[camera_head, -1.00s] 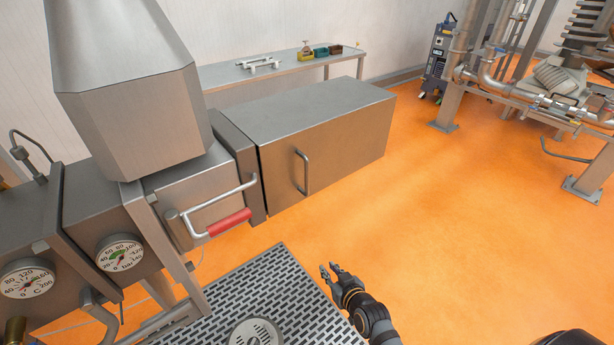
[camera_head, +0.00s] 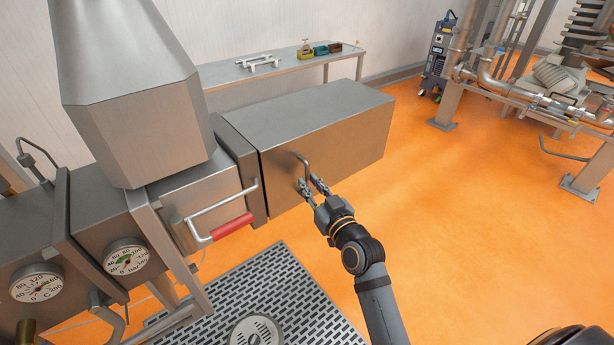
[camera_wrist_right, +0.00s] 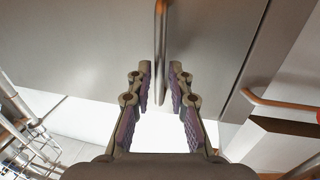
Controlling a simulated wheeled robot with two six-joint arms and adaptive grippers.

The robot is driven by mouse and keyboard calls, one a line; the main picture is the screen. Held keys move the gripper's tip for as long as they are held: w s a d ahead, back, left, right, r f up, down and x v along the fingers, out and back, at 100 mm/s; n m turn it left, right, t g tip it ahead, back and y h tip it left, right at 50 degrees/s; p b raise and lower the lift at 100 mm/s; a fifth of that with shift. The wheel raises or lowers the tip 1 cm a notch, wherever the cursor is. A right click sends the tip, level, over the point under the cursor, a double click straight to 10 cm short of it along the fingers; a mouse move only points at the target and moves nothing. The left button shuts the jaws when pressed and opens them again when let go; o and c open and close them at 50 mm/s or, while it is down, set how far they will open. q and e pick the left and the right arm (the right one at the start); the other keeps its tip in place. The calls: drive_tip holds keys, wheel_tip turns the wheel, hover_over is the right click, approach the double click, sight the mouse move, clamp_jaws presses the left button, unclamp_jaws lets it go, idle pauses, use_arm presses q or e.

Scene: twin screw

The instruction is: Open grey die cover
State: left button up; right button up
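The grey die cover (camera_head: 325,135) is a large box-shaped metal cover beside the machine, and it looks closed against it. Its curved metal handle (camera_head: 306,166) is on the front face. My right gripper (camera_head: 312,186) is at this handle, fingers apart on either side of it. In the right wrist view the handle (camera_wrist_right: 160,50) runs down between the open fingertips (camera_wrist_right: 160,75), with gaps on both sides. The fingers partly hide the handle's lower end in the head view. My left gripper is not in view.
A second handle with a red grip (camera_head: 231,226) is on the machine block to the left. A perforated metal platform (camera_head: 285,290) lies below. A table (camera_head: 290,65) with small items stands behind the cover. The orange floor (camera_head: 460,220) to the right is clear.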

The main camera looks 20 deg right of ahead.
drive_tip(key=shift+w+a, duration=0.15)
drive_tip(key=shift+w, duration=1)
drive_tip(key=shift+c, duration=0.4)
clamp_jaws()
